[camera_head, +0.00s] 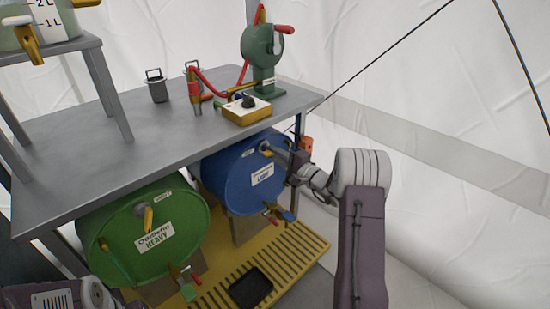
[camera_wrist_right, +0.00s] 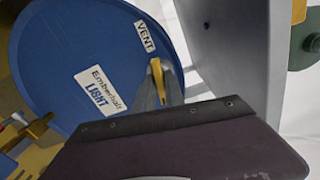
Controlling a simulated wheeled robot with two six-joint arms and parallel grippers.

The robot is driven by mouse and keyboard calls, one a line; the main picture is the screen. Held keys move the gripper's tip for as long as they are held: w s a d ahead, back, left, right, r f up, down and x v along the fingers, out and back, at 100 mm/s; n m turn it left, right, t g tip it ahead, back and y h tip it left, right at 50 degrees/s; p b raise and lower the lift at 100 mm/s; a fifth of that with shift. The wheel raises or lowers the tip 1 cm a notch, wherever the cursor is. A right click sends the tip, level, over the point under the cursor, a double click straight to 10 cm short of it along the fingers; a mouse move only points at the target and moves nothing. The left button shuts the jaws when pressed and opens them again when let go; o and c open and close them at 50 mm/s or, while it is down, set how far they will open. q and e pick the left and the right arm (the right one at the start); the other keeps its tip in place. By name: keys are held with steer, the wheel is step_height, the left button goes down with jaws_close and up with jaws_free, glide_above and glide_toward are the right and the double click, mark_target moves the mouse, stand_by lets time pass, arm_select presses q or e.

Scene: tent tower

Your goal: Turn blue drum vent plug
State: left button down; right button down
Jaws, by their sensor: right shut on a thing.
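The blue drum (camera_head: 222,178) lies on its side under the bench, with a white "LIGHT" label on its round face. In the right wrist view the blue drum (camera_wrist_right: 60,40) fills the left, with a "VENT" label near its upper rim. The yellow vent plug (camera_wrist_right: 156,68) sits just below that label, and its handle points roughly up and down in that view. My right gripper (camera_wrist_right: 160,84) is shut on the vent plug. In the head view my right gripper (camera_head: 273,151) reaches the drum face from the right and partly hides the plug. My left gripper is out of view.
A green drum (camera_head: 190,215) labelled "HEAVY" lies to the left. A grey bench top (camera_head: 110,150) overhangs both drums, carrying a green hand pump (camera_head: 262,50) and a yellow box (camera_head: 246,110). A yellow slatted grate (camera_head: 300,245) and black tray (camera_head: 251,287) lie below.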

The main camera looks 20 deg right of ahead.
steer(key=shift+f, duration=0.1)
stand_by(0.3)
steer(key=c, duration=1.5)
jaws_free()
steer(key=p+v, duration=0.3)
steer(key=v, duration=0.6)
steer(key=shift+s+d, duration=0.1)
